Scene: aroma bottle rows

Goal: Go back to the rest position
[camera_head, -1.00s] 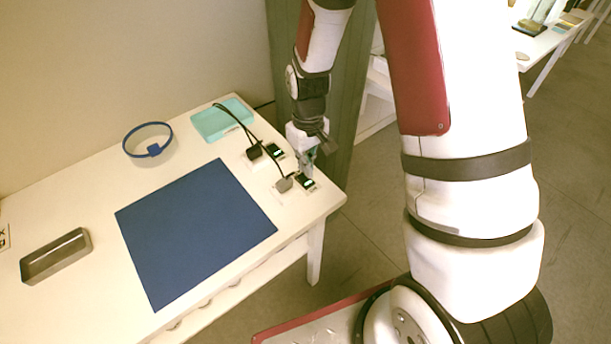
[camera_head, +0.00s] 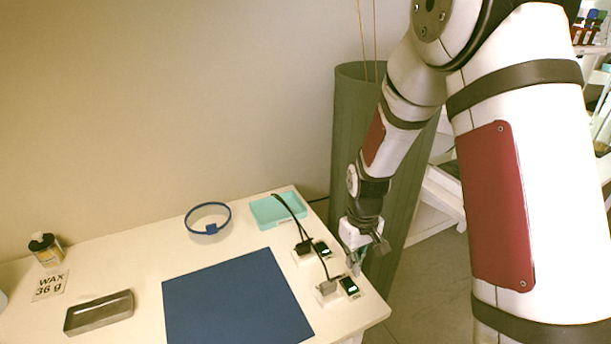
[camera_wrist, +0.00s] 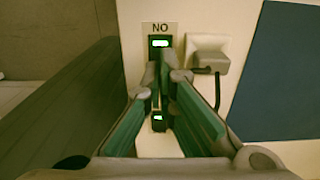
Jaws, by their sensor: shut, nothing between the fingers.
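My gripper (camera_head: 357,268) is at the right end of the white table, just above a small black device with a green-lit display (camera_head: 349,287). Its two green-padded fingers come together at the tips in the wrist view (camera_wrist: 165,62), with nothing between them. The tips overlap the area just below a lit display (camera_wrist: 160,43) beside a "NO" label (camera_wrist: 160,28). I cannot tell whether they touch the device. A second dark device with a lit display (camera_wrist: 158,119) shows between the fingers.
A blue mat (camera_head: 235,300), teal tray (camera_head: 277,211), blue ring (camera_head: 208,231), metal tray (camera_head: 98,312), "WAX 36 g" card (camera_head: 50,286) and bottle (camera_head: 46,250) are on the table. A green column (camera_head: 350,130) stands behind.

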